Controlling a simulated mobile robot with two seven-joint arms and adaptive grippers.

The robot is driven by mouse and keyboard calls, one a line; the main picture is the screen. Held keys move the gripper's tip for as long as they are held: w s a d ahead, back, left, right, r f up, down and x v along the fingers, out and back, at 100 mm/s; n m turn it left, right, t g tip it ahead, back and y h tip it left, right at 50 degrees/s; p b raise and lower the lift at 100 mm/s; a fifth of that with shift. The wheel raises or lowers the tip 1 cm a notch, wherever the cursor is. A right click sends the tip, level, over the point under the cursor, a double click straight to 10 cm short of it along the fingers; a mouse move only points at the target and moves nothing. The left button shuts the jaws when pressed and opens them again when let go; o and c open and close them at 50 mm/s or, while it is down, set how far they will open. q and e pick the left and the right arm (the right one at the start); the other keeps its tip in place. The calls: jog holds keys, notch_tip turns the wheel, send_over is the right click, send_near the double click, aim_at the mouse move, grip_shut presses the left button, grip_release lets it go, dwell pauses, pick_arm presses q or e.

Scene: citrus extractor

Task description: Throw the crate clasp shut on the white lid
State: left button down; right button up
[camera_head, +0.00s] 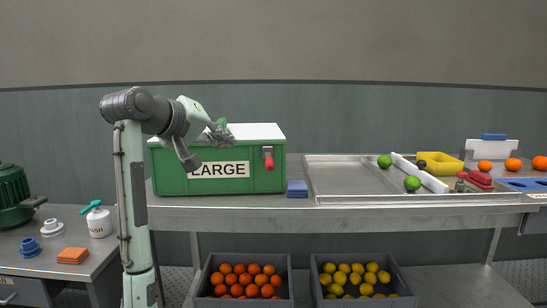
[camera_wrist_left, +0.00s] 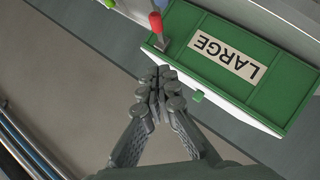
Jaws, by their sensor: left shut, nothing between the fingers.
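The green crate (camera_head: 230,178) marked LARGE stands on the left part of the steel bench, with its white lid (camera_head: 258,131) lying on top. The crate clasp (camera_head: 268,162) is on the crate's front at the right, its red handle hanging down from a metal plate. In the left wrist view the picture is upside down; the red handle (camera_wrist_left: 155,21) points away from the lid edge. My left gripper (camera_head: 222,136) is shut and empty, near the lid's front edge, left of the clasp. In the left wrist view its fingertips (camera_wrist_left: 160,76) meet, apart from the clasp. My right gripper is not in view.
A blue sponge (camera_head: 297,188) lies just right of the crate. Bins of oranges (camera_head: 209,285) and lemons (camera_head: 322,288) stand below. Bare wall is behind the crate.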

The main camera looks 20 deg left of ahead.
pick_arm(q)
send_near(266, 160)
jog(key=w+a+r, duration=0.1)
jog(key=w+a, duration=0.1)
jog(key=w, duration=0.1)
jog(key=shift+w+d+f+p, duration=0.5)
jog(key=shift+w+d+f, duration=0.55)
jog(key=shift+d+f, duration=0.1)
jog(key=shift+w+d+f, duration=0.25)
jog(key=shift+d+f, duration=0.1)
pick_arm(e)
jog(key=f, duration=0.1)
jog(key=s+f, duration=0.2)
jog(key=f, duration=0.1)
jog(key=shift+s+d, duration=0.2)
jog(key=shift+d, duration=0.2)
pick_arm(q)
jog(key=shift+f, duration=0.1)
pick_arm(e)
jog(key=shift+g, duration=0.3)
